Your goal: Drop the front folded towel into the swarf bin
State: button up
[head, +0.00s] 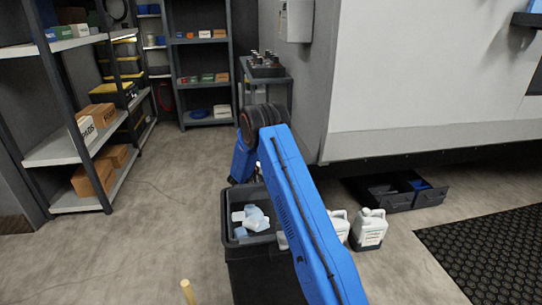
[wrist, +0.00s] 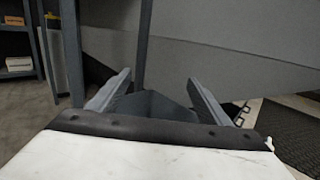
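The swarf bin (head: 265,266) is a dark open-topped bin on the floor in the head view, partly behind my blue arm. Pale blue and white pieces (head: 256,221) lie in it. My gripper shows in the wrist view (wrist: 158,78), its two grey fingers wide apart. A dark grey-blue shape shows between or beyond them, and I cannot tell what it is. I see no clear folded towel in either view. In the head view my gripper is hidden behind my arm.
A grey trolley (head: 283,77) with dark-topped bottles stands behind my arm. White jugs (head: 369,230) stand right of the bin, near open dark drawers (head: 396,192) and a black mat (head: 495,255). Shelving (head: 75,150) lines the left. The floor left of the bin is mostly clear.

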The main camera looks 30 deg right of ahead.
jog(key=shift+r, duration=0.1)
notch_tip(320, 180, up, 10)
dwell(0.6)
dwell(0.5)
